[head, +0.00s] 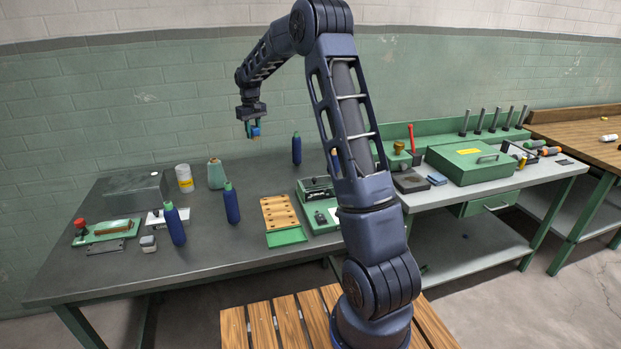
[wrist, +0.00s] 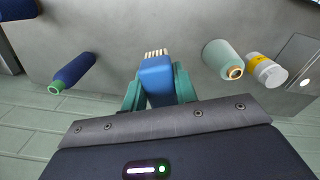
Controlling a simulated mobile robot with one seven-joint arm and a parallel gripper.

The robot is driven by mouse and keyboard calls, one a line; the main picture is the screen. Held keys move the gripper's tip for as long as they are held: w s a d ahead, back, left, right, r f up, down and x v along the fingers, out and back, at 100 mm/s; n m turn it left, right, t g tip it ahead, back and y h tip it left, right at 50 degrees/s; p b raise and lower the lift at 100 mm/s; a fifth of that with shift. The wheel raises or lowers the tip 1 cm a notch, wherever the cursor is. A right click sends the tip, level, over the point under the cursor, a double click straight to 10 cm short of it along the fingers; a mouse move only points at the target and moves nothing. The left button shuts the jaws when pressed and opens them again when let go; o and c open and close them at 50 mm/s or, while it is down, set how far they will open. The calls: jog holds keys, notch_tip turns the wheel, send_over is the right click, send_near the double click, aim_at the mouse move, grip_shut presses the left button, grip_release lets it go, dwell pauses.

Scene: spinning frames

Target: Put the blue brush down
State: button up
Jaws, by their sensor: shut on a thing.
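The blue brush (wrist: 157,78) is held between the green fingers of my gripper (wrist: 157,88) in the wrist view, with its pale bristles pointing away from the palm. In the head view my gripper (head: 252,129) hangs in the air above the back of the grey table (head: 130,262), and a small part of the blue brush (head: 256,132) shows at its tip. The brush is clear of the tabletop. The gripper is shut on it.
Near the back stand a pale green spool (head: 216,175), a white jar with a yellow label (head: 184,179) and a dark blue bottle (head: 297,149). Two more blue bottles (head: 231,204) (head: 174,224) stand nearer. A wooden rack (head: 279,212) lies to the right.

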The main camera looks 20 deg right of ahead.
aim_at(310, 176)
jog(key=s+d+m, duration=0.2)
jog(key=d+m, duration=0.3)
jog(key=d, duration=1.8)
jog(key=f, duration=2)
jog(key=shift+w+f, duration=0.1)
jog(key=shift+w, duration=0.1)
jog(key=o, duration=1)
jog(key=shift+f, duration=0.1)
jog(key=shift+c, duration=0.2)
